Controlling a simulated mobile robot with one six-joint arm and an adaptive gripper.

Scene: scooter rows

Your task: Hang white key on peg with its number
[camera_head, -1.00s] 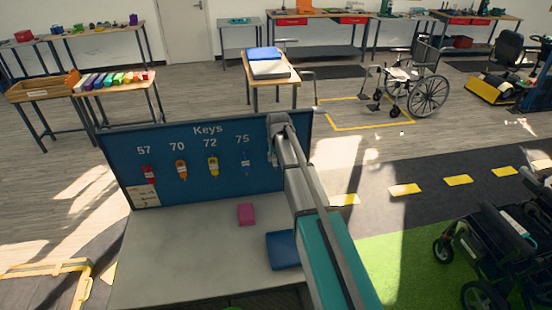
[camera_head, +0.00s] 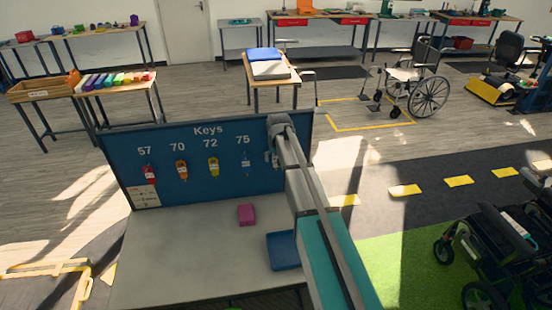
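The blue key board (camera_head: 225,185) stands upright at the back of a grey table. It is headed "Keys" and numbered 57, 70, 72 and 75. A red key tag (camera_head: 149,173) hangs under 57, an orange one (camera_head: 181,170) under 70, and a yellow one (camera_head: 213,166) under 72. A small blue tag (camera_head: 246,162) shows under 75. My gripper (camera_head: 270,161) is in front of the board's right part, just right of 75. It is small and partly hidden by my arm. I cannot make out the white key or any number behind my arm.
A pink box (camera_head: 246,214) and a blue box (camera_head: 283,251) lie on the grey tabletop (camera_head: 180,250). The tabletop's left part is clear. A small paper sign (camera_head: 145,196) is at the board's lower left. A wheelchair (camera_head: 415,85) stands farther back.

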